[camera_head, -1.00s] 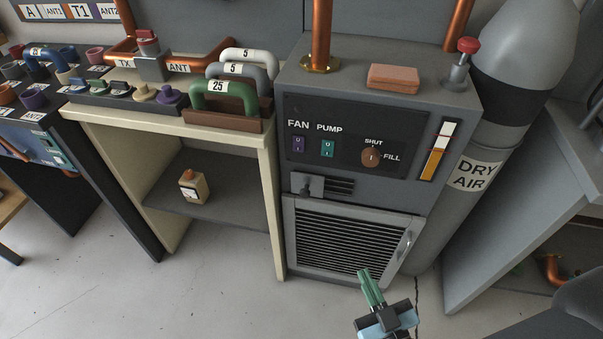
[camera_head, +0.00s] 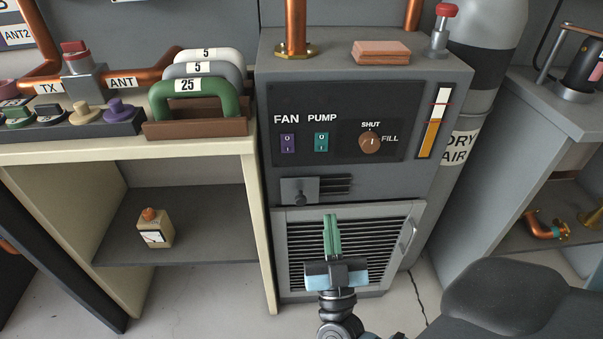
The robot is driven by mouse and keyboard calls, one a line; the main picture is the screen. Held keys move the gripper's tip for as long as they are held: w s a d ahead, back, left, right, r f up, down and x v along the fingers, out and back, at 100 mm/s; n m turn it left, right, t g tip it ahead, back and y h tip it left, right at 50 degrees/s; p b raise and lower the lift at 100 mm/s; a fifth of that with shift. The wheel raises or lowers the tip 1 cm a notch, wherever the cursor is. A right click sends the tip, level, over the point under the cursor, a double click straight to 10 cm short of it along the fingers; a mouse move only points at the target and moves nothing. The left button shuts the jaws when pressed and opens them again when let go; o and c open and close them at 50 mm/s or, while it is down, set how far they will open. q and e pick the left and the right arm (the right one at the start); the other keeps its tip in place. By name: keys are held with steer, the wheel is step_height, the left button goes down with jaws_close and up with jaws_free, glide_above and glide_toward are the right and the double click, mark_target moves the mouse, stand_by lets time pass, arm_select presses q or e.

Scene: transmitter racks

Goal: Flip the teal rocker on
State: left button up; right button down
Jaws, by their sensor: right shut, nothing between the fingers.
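The teal rocker (camera_head: 321,142) sits under the PUMP label on the dark panel of the grey cabinet. The purple rocker (camera_head: 288,143) is to its left under FAN, and the brown SHUT/FILL knob (camera_head: 370,141) is to its right. My right gripper (camera_head: 331,218), with green fingers, is shut and empty. In the picture it lies in front of the louvred door, below the teal rocker and apart from it. The rocker is unobstructed, but too small to tell clearly which side is pressed. My left gripper is not in view.
A small latch box (camera_head: 299,190) sits below the rockers, and the louvred door (camera_head: 295,216) has a handle (camera_head: 408,234) at its right. A pinkish block (camera_head: 381,52) and a red-topped valve (camera_head: 443,28) are on top. A beige bench (camera_head: 210,150) with coloured handles adjoins on the left.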

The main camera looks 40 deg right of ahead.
mark_target(322, 145)
steer(key=shift+w+a+m+h, duration=0.1)
steer(key=shift+w+m+h, duration=0.2)
steer(key=shift+h, duration=0.1)
steer(key=x, duration=0.4)
steer(key=f+x, duration=0.1)
steer(key=x, duration=0.3)
steer(key=w+d+b+x, duration=0.1)
steer(key=x, duration=0.3)
steer(key=shift+f, duration=0.45)
steer(key=shift+w+d, duration=0.2)
steer(key=shift+w, duration=0.25)
steer(key=shift+w, duration=0.1)
